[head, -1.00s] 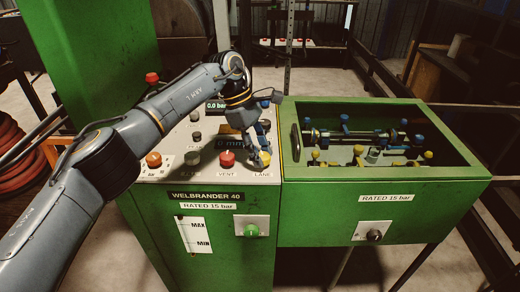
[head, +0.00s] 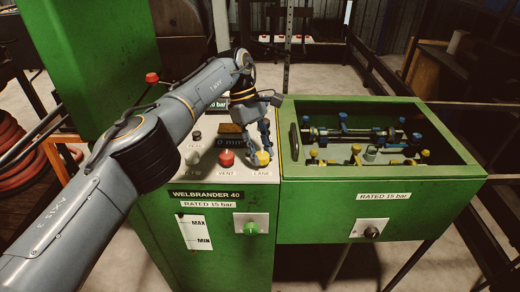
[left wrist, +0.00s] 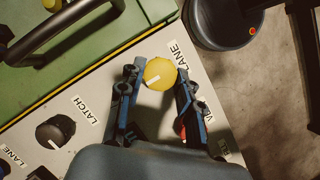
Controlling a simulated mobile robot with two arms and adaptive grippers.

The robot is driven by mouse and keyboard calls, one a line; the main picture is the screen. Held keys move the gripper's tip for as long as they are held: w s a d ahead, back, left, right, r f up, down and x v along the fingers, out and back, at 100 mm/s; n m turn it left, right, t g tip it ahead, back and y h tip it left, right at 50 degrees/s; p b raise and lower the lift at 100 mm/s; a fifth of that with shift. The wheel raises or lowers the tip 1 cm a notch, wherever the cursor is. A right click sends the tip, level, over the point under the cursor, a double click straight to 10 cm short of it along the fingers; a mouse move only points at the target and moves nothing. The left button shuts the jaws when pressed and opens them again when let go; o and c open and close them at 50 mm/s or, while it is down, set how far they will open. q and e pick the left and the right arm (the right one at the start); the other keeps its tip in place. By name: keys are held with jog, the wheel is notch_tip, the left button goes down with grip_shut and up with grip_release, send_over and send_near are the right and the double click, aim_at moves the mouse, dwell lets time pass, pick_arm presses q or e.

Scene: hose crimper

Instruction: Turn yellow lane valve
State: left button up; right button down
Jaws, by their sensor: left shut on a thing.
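The yellow lane valve knob (head: 262,158) sits at the front right corner of the pale control panel, above its LANE label. In the left wrist view the round yellow knob (left wrist: 161,72) shows a white pointer line towards its lower left. My left gripper (head: 263,148) comes down onto the knob from above. In the wrist view the blue fingers of the left gripper (left wrist: 158,78) stand on both sides of the knob, shut on it. My right gripper is in neither view.
The red VENT button (head: 226,158) is close left of the knob. A black LATCH knob (left wrist: 55,132) shows in the wrist view. The green open-topped box (head: 330,184) with blue and yellow fittings stands to the right, with a black handle (head: 294,142) near my gripper.

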pick_arm(q)
jog(key=o, duration=1.2)
jog(key=shift+c, duration=0.2)
jog(key=shift+n, duration=0.3)
